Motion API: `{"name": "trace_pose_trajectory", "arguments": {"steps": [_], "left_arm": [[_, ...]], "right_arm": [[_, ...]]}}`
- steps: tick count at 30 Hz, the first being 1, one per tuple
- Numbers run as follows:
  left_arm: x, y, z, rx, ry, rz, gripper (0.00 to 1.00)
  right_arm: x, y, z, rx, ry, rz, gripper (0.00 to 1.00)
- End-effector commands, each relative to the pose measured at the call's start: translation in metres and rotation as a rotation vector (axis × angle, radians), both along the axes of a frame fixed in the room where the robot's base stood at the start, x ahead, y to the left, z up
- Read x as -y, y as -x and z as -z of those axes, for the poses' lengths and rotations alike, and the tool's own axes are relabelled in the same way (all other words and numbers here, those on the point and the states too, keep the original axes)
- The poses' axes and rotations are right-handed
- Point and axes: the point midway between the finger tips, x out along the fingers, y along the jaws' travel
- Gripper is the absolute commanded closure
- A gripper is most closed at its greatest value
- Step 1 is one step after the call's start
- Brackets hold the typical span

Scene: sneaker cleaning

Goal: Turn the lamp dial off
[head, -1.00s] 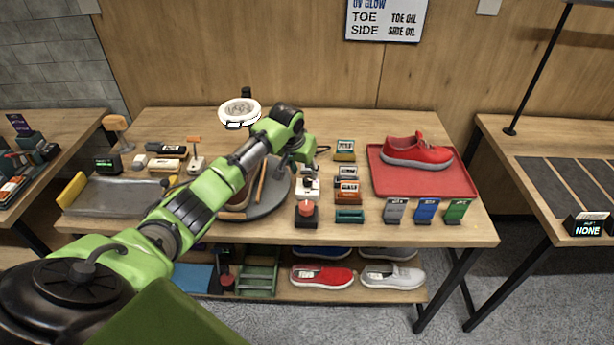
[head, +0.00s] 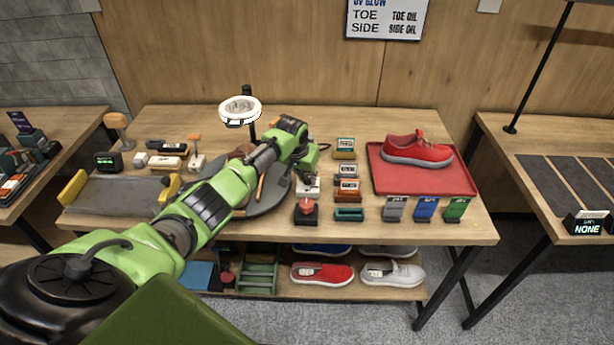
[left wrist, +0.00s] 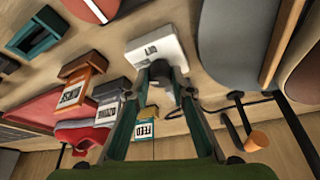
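The lamp dial is a dark knob on a small white box (head: 308,191) on the table, right of the round grey mat. In the left wrist view the white box (left wrist: 150,47) carries a dark label, and the knob (left wrist: 160,71) shows between my fingertips. My left gripper (head: 302,177) is lowered over the box from behind, and its fingers (left wrist: 161,80) stand apart on both sides of the knob. Whether they touch it I cannot tell. The ring lamp (head: 240,111) at the back of the mat looks bright white. My right gripper is not in view.
A red button on a dark base (head: 306,211) stands just in front of the box. Small labelled blocks (head: 347,184) stand close on the right. A red tray (head: 430,185) holds a red sneaker (head: 417,149). The round grey mat (head: 272,200) lies left.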

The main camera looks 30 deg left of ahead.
Motion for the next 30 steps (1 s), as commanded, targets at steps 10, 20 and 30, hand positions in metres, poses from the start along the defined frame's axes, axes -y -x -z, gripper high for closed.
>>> {"name": "trace_pose_trajectory", "arguments": {"steps": [10, 20, 30], "left_arm": [[-0.001, 0.0, 0.001, 0.001, 0.0, 0.023, 1.0], [-0.002, 0.0, 0.003, 0.002, 0.001, 0.206, 1.0], [-0.004, -0.001, 0.006, 0.004, 0.003, 0.522, 1.0]], "right_arm": [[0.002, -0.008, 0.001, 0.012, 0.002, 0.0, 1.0], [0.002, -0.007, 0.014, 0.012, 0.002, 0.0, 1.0], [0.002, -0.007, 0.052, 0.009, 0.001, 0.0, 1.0]]}}
